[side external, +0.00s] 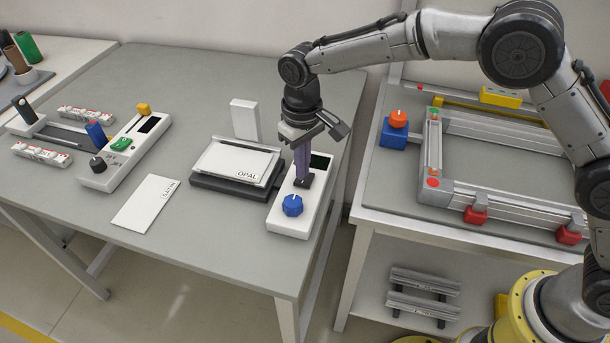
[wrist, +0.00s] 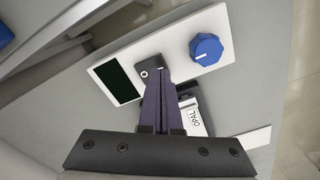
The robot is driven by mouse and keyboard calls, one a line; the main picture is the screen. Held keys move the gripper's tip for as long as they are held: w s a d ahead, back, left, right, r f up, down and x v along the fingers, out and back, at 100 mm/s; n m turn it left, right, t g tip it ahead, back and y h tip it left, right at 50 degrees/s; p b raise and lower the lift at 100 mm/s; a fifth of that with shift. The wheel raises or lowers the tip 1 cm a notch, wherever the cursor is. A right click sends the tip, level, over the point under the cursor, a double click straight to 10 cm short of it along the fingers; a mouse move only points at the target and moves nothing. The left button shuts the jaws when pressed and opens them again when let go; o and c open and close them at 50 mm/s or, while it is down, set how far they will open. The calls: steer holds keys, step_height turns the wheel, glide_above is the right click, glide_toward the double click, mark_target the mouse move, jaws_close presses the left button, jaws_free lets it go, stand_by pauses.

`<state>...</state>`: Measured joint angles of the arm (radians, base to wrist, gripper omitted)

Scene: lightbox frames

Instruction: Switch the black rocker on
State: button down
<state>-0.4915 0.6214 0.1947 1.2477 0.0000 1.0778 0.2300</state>
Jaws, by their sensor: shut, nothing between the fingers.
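The black rocker (side external: 305,180) sits on a white control box (side external: 284,224), between a dark screen (side external: 320,162) and a blue knob (side external: 292,205). In the wrist view the rocker (wrist: 149,66) shows a small light ring mark on its dark face, and part of it is hidden by my fingers. My gripper (side external: 302,178) is shut and empty, pointing down with its purple fingertips at the rocker. I cannot tell whether they touch it. Which way the rocker is tilted is not clear. The screen (wrist: 117,82) looks dark in both views.
A black-based plate marked OPAL (side external: 236,162) stands close to the left of the box, with a white upright block (side external: 245,119) behind. A white SATIN card (side external: 146,203) lies further left. Another control box (side external: 125,153) has a green button. A metal frame (side external: 500,130) lies on the right bench.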

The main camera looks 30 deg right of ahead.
mark_target(303, 182)
steer(key=shift+f, duration=1.1)
stand_by(1.1)
steer(key=shift+r, duration=3.6)
